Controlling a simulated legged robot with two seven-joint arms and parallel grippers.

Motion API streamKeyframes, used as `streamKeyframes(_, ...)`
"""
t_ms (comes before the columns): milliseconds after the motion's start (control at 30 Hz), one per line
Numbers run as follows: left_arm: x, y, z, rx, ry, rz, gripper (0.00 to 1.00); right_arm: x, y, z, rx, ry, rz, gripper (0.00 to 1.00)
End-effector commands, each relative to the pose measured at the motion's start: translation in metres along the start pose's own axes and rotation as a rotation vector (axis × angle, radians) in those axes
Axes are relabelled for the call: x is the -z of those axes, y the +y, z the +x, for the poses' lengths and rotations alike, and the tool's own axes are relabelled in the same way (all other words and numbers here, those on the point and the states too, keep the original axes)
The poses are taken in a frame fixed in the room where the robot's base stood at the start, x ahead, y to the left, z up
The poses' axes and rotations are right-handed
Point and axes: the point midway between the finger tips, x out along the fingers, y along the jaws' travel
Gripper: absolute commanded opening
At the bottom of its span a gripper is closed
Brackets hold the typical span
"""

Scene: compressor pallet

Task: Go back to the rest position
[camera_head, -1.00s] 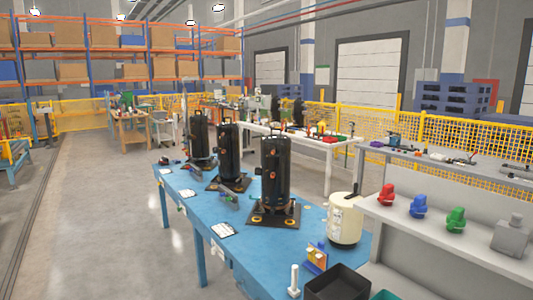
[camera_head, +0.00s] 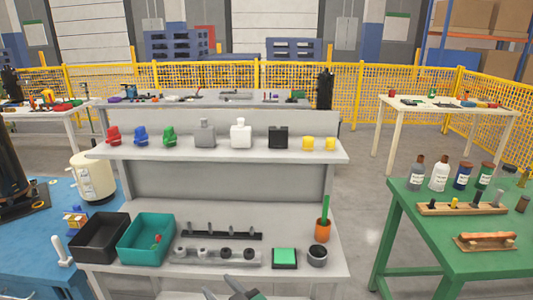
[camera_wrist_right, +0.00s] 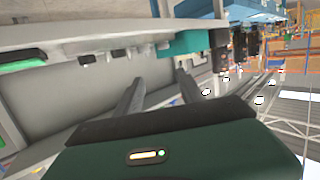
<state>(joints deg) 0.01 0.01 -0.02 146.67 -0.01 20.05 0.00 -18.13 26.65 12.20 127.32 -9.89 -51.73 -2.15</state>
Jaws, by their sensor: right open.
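My right gripper (camera_head: 243,289) shows at the bottom edge of the head view, low in front of the grey shelf bench (camera_head: 180,272). In the right wrist view my right gripper (camera_wrist_right: 158,80) has its two fingers apart, with nothing between them. The bench and the teal bin (camera_wrist_right: 190,42) show beyond the fingers there. My left gripper is not in the head view.
A black bin (camera_head: 99,238) and a teal bin (camera_head: 147,238) stand on the bench's lower shelf. A blue table (camera_head: 30,262) is at left, with a cream canister (camera_head: 92,177). A green table (camera_head: 425,262) with bottles is at right. Floor shows between bench and green table.

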Motion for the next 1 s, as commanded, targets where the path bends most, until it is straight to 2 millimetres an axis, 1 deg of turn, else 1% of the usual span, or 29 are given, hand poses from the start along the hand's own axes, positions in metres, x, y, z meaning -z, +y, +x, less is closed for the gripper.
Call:
streamKeyframes(33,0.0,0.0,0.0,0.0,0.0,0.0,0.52,-0.006,0.014,-0.007,-0.025,-0.036,0.003,0.46)
streamKeyframes(167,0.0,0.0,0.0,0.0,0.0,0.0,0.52,-0.032,0.048,-0.029,-0.093,-0.165,0.02,0.46)
streamKeyframes(200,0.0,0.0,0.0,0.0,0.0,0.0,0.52,-0.041,0.059,-0.039,-0.118,-0.21,0.029,0.46)
streamKeyframes(267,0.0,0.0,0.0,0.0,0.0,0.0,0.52,-0.055,0.076,-0.055,-0.156,-0.284,0.045,0.46)
streamKeyframes(367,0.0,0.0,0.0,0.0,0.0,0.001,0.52,-0.081,0.102,-0.086,-0.227,-0.42,0.084,0.46)
streamKeyframes(467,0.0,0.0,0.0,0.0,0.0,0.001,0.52,-0.109,0.123,-0.128,-0.303,-0.574,0.143,0.46)
streamKeyframes(500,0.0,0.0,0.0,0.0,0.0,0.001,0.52,-0.12,0.13,-0.149,-0.332,-0.64,0.174,0.46)
streamKeyframes(567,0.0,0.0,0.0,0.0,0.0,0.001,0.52,-0.136,0.137,-0.179,-0.375,-0.732,0.225,0.46)
streamKeyframes(600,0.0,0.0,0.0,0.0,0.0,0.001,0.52,-0.145,0.139,-0.2,-0.399,-0.791,0.262,0.46)
streamKeyframes(667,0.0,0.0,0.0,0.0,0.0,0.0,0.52,-0.158,0.14,-0.23,-0.432,-0.874,0.319,0.46)
streamKeyframes(700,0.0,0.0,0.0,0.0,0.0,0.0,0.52,-0.165,0.138,-0.249,-0.45,-0.927,0.357,0.46)
streamKeyframes(767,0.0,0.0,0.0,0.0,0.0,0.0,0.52,-0.175,0.134,-0.277,-0.473,-0.999,0.416,0.46)
streamKeyframes(800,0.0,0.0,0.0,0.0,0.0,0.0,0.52,-0.181,0.13,-0.295,-0.487,-1.046,0.459,0.46)
streamKeyframes(867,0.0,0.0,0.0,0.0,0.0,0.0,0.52,-0.188,0.121,-0.321,-0.502,-1.113,0.521,0.46)
streamKeyframes(900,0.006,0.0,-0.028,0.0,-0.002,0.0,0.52,-0.159,0.123,-0.322,-0.497,-1.107,0.511,0.46)
streamKeyframes(1000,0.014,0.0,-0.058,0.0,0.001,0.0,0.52,-0.129,0.124,-0.327,-0.495,-1.107,0.509,0.46)
